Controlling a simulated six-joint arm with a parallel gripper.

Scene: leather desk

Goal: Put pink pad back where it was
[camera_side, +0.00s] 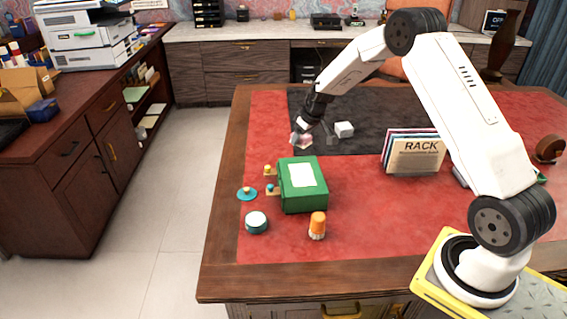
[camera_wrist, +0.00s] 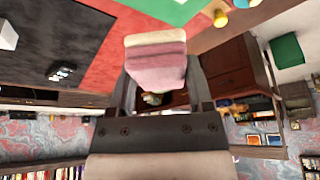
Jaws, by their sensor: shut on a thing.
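The pink pad (camera_side: 306,141) is a small pale pink block held in the air above the desk, just beyond the green box. In the wrist view the pad (camera_wrist: 157,68) shows pink sides and a cream band at its far end. My gripper (camera_side: 301,134) is shut on it, with a finger on each side in the wrist view (camera_wrist: 161,84). No empty spot for the pad can be clearly picked out.
A green box (camera_side: 301,203) with white paper on top stands close by. A white cube (camera_side: 344,129) sits on the black mat (camera_side: 377,119). The rack (camera_side: 416,157) is right.

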